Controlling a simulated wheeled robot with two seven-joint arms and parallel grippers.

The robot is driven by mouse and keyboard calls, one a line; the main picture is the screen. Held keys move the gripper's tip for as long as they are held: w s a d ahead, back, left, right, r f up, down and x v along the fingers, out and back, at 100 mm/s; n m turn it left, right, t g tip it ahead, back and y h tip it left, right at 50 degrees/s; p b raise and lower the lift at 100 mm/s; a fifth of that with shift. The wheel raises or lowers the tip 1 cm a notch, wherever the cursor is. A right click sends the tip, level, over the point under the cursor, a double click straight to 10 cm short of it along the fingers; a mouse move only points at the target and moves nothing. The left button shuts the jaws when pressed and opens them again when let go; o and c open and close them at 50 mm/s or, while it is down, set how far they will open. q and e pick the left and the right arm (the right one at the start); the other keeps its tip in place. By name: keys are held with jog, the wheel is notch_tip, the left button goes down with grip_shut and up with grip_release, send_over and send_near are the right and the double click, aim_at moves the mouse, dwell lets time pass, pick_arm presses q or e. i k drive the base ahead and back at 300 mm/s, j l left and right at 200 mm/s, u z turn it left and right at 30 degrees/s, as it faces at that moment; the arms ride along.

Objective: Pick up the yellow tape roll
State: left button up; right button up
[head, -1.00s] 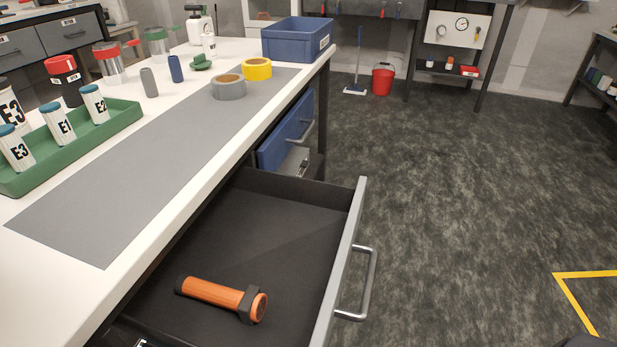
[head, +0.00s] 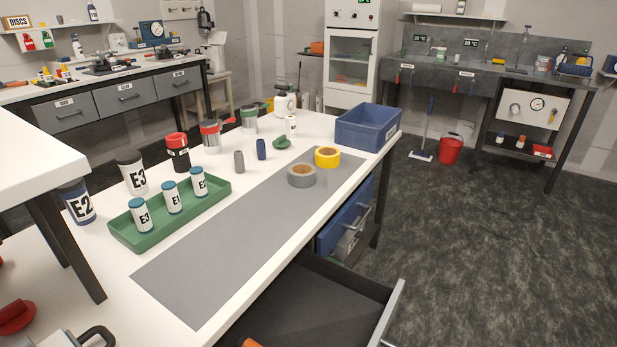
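The yellow tape roll (head: 327,157) lies flat on the white bench at the far end of the grey mat (head: 228,240), near the bench's right edge. A grey tape roll (head: 302,175) lies just in front of it, to its lower left. The blue bin (head: 367,127) stands behind it to the right. Neither of my grippers shows in the head view.
An open drawer (head: 318,303) juts out below the bench's right side. A green tray (head: 172,211) holds several labelled canisters. A green item (head: 282,143), a blue cylinder (head: 261,149) and a grey cylinder (head: 239,161) stand left of the tapes. The middle of the mat is clear.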

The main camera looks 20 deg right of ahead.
aim_at(326, 157)
jog(key=l+z, duration=0.65)
jog(key=i+j, duration=0.05)
jog(key=j, duration=0.05)
